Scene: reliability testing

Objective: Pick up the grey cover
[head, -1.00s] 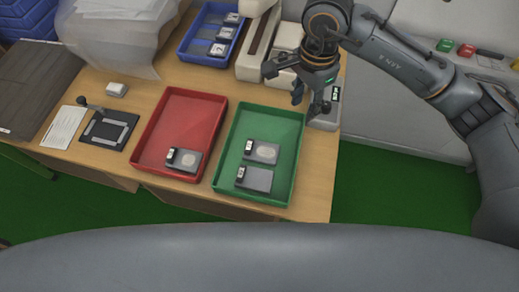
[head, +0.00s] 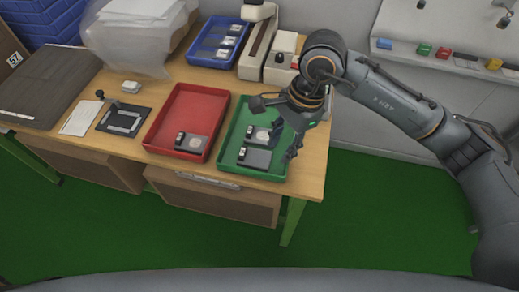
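A grey plate-like piece (head: 255,157) with a small black-and-white block at its left end lies near the front of the green tray (head: 233,115). A second grey piece with a pale round patch (head: 261,136) lies behind it in the same tray. A similar grey piece (head: 195,143) lies in the red tray (head: 178,109). I cannot tell which of them is the cover. My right gripper (head: 285,142) is above the right side of the green tray, fingers apart and empty, and hides part of the tray's right edge. My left gripper is out of view.
A blue tray (head: 206,56) with several small items and a cream-coloured device (head: 281,62) stand at the back. A dark frame fixture (head: 123,120), a paper sheet (head: 80,117) and a plastic bag (head: 128,42) are on the left. Green floor lies in front of the table.

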